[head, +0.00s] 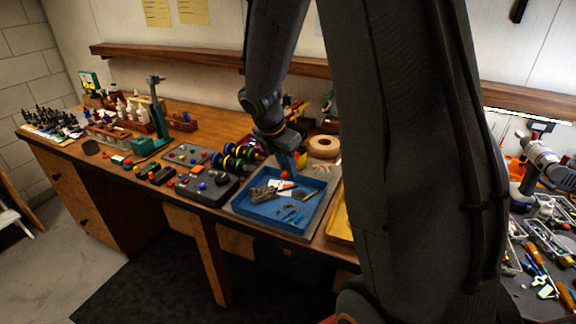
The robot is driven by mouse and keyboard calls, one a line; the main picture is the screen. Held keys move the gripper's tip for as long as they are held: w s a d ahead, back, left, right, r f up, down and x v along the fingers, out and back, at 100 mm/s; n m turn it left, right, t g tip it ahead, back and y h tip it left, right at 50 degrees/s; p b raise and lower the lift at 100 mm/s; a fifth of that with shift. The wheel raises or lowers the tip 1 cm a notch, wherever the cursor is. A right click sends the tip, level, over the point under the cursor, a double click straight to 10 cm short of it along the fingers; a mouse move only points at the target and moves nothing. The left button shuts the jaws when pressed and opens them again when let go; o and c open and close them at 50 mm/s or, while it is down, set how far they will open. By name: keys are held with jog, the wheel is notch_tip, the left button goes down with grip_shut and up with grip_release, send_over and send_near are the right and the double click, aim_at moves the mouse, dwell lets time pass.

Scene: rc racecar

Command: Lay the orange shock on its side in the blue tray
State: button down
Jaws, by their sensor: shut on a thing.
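The blue tray (262,219) stands near the front edge of the workbench, in the middle of the head view. Several small things lie in it, among them a grey metal part, a white and red piece and blue bits. My gripper (286,170) points down over the back part of the tray. It is shut on a small orange-red thing (284,175), which looks like the orange shock. Only its lower end shows below the fingers. Its tilt, and whether it touches the tray, cannot be told.
Striped wheels (233,157) and a dark control box (207,186) stand left of the tray. A yellow tray (339,225) stands close on its right, partly hidden by my arm. A tan roll (323,147) sits behind. A cluttered tool surface (540,245) lies far right.

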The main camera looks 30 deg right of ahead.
aim_at(282, 176)
jog(key=shift+f+b, duration=2.5)
jog(key=shift+f, duration=1.8)
jog(key=c, duration=1.6)
grip_release()
jog(key=b+v, duration=0.1)
jog(key=v, duration=0.6)
jog(key=shift+w, duration=0.15)
jog(key=shift+a+r, duration=0.15)
jog(key=shift+r, duration=0.25)
